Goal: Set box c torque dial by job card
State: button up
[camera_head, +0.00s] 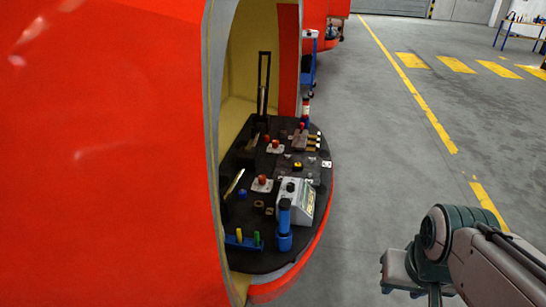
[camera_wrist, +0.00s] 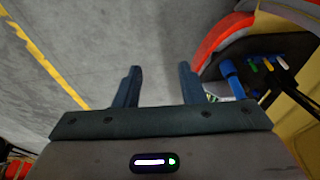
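A grey-white box with a black knob on top (camera_head: 295,198) stands on the dark deck (camera_head: 245,213) inside the open orange nosecone. It carries a pale label on its front; the lettering and dial marks are too small to read. No job card can be made out for certain. My arm comes in at the lower right of the head view, over the floor and apart from the deck. In the wrist view my gripper (camera_wrist: 158,85) is open and empty, its two fingers apart above grey floor. The deck edge lies beyond the right finger.
A blue cylinder (camera_head: 284,222) stands close in front of the box. A blue holder (camera_head: 243,242) with yellow and green pieces is at the near edge. Red-knobbed parts (camera_head: 262,182) sit behind. The orange shell (camera_head: 105,150) walls the left; the floor (camera_head: 390,150) at right is clear.

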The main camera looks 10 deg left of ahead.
aim_at(291, 187)
jog(key=u, duration=0.4)
jog(key=i, duration=1.2)
jog(key=u, duration=0.4)
